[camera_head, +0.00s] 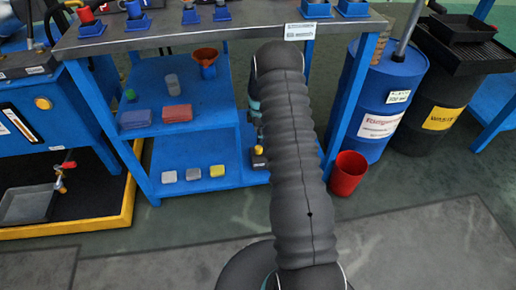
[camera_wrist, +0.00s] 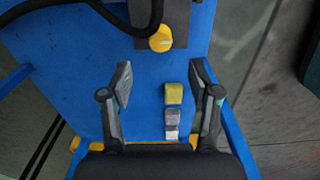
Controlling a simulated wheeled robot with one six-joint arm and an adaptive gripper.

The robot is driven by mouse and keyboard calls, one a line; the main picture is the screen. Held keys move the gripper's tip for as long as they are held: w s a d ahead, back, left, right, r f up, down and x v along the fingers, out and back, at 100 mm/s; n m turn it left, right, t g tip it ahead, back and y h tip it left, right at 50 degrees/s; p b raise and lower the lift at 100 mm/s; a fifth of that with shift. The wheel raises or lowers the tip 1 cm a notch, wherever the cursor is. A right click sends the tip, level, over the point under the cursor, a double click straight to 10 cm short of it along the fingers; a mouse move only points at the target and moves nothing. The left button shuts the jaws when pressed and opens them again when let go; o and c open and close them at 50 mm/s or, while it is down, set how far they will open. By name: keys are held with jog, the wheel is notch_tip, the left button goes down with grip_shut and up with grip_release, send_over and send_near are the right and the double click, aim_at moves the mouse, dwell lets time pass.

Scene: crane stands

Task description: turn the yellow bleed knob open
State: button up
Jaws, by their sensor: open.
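The yellow bleed knob (camera_wrist: 161,38) is round and sits on the end of a dark block (camera_wrist: 145,18) in the wrist view. A black hose runs from this block. In the head view a small yellow part (camera_head: 258,150) shows beside my arm, low on the blue stand; it looks like the same knob. My gripper (camera_wrist: 160,82) is open and empty. Its two fingers are apart, and the knob lies past their tips, roughly in line with the gap. It is not touched. In the head view my arm hides most of the gripper.
A yellow block (camera_wrist: 173,93) and grey blocks (camera_wrist: 172,117) lie on the blue shelf below the fingers. In the head view, the blue stand (camera_head: 222,182) has an upper step with a funnel (camera_head: 205,58). A red bin (camera_head: 346,174) stands to the right.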

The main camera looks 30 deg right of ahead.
aim_at(258, 148)
notch_tip(258, 148, down, 9)
jog(key=shift+f, duration=0.1)
dwell(0.3)
jog(key=c, duration=1.1)
jog(key=shift+a, duration=0.15)
jog(key=shift+c, duration=0.3)
